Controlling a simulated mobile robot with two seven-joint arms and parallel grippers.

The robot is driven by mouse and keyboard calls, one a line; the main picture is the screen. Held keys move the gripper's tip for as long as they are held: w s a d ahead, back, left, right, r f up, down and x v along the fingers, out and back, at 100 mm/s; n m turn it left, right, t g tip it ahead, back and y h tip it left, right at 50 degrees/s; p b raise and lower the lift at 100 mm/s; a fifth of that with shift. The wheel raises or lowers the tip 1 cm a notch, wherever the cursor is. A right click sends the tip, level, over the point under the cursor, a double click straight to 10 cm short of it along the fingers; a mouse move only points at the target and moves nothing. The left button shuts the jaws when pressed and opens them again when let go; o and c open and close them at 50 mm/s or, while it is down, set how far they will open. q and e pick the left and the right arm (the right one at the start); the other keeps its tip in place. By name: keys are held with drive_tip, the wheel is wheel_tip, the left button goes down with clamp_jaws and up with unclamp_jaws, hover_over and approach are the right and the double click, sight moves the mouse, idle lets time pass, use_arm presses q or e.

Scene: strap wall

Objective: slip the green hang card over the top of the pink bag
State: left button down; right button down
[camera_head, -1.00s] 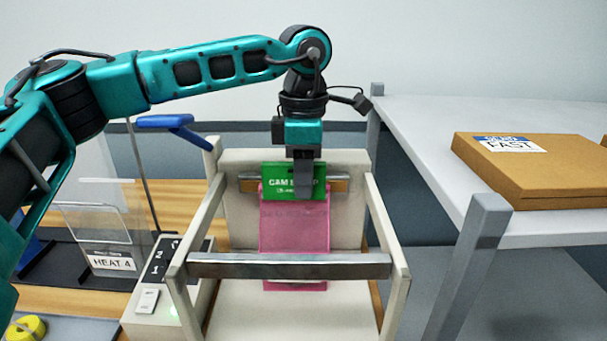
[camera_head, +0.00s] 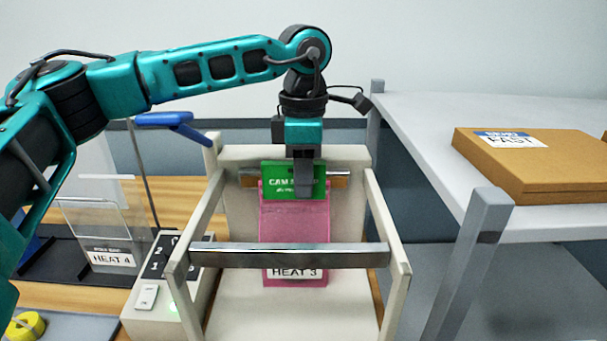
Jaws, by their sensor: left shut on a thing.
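The green hang card (camera_head: 277,181) is at the top of the pink bag (camera_head: 294,225), in front of a metal rod. My left gripper (camera_head: 304,190) is shut on the card and covers its right middle part. I cannot tell whether the bag's top edge is inside the card or behind it. The bag hangs upright in a cream frame (camera_head: 236,170). A metal bar (camera_head: 290,255) crosses in front of its lower part, and a "HEAT 3" label shows below the bar. My right gripper is not in view.
A clear holder marked "HEAT 4" (camera_head: 110,258) is farther left. At right, a grey shelf (camera_head: 420,150) carries a brown box (camera_head: 535,175).

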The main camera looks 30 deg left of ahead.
use_arm(q)
drive_tip(key=shift+f, duration=0.25)
drive_tip(key=c, duration=0.9)
unclamp_jaws()
drive_tip(key=shift+r, duration=0.1)
drive_tip(key=shift+r, duration=0.1)
drive_tip(key=shift+w+a+r+p, duration=0.1)
drive_tip(key=shift+w+r+p, duration=0.1)
drive_tip(key=shift+r+p, duration=1.6)
drive_tip(key=shift+r, duration=0.65)
drive_tip(key=shift+s+r, duration=0.15)
drive_tip(key=shift+r, duration=1.8)
drive_tip(key=shift+f, duration=0.1)
